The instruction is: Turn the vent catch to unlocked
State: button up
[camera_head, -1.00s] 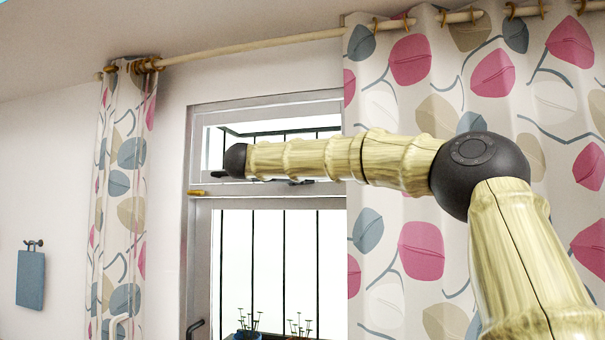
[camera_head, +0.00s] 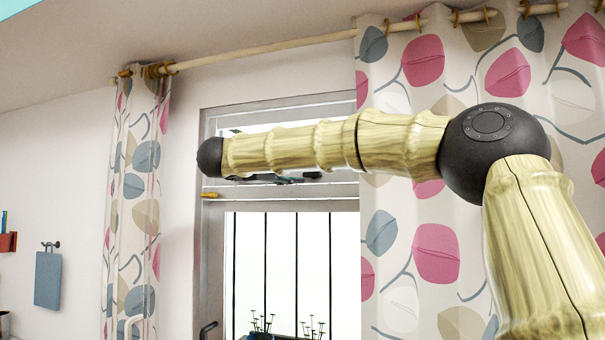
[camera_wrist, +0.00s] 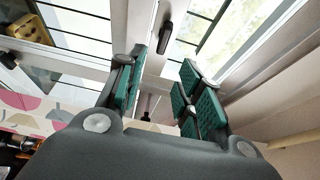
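A dark elongated handle (camera_wrist: 166,36) sits on a pale window-frame bar in the wrist view, beyond my fingers; it may be the vent catch, but I cannot tell its setting. My gripper (camera_wrist: 166,90) has its green-padded fingers spread apart, with a gap between them and no object clearly held. A small brass-coloured piece (camera_head: 210,195) is on the left of the window's crossbar in the head view. My arm covers part of the upper vent pane there. Dark parts (camera_head: 265,178) show just under my arm; I cannot tell whether they are gripper or window hardware.
Patterned curtains hang at the left (camera_head: 135,220) and right (camera_head: 430,250) of the window. A dark window handle (camera_head: 208,329) is low on the frame. A yellow holed object (camera_wrist: 30,28) shows in the wrist view.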

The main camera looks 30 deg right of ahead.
jog(key=shift+v, duration=0.95)
